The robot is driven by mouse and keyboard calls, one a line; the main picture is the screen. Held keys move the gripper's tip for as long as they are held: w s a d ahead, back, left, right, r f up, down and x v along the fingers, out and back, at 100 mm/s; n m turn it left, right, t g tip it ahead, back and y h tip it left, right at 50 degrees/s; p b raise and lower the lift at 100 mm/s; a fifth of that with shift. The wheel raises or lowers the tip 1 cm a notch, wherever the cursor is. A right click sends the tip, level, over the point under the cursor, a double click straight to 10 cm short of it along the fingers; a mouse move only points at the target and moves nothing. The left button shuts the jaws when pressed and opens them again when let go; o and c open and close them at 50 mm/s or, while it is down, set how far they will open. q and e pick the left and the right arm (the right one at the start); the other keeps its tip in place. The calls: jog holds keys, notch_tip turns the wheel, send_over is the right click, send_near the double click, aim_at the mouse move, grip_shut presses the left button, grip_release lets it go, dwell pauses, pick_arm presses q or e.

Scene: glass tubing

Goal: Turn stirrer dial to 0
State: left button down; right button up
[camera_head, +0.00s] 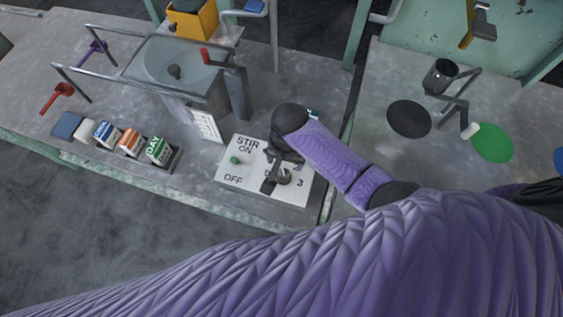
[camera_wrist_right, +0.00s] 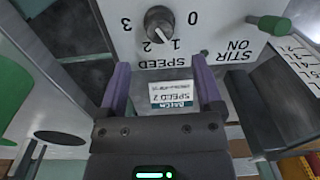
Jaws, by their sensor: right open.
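The stirrer dial is a black knob (camera_wrist_right: 159,24) on a white panel (camera_wrist_right: 222,40), marked 0 to 3 above the word SPEED, upside down in the right wrist view. Its pale mark points down in that view, toward the 1 and 2 side; the exact setting is hard to read. In the head view the panel (camera_head: 228,178) lies on the bench, with the dial (camera_head: 284,177) partly hidden by my right gripper (camera_head: 274,179). My right gripper's purple fingers (camera_wrist_right: 162,78) are open and empty, with the dial just beyond their tips. My left gripper is out of view.
A green switch (camera_head: 235,160) stands between STIR ON and OFF. A small label card (camera_wrist_right: 171,94) shows between the fingers in the wrist view. Left of the panel are a vat (camera_head: 170,70) and several small cartons (camera_head: 130,142). A black disc (camera_head: 408,118) lies on the right bench.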

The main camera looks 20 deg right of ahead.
aim_at(284, 173)
notch_tip(284, 173, down, 6)
jog(key=b, duration=0.2)
jog(key=shift+f+b, duration=0.1)
jog(key=shift+b, duration=0.3)
jog(key=shift+f, duration=0.25)
jog(key=shift+a, duration=0.1)
grip_shut()
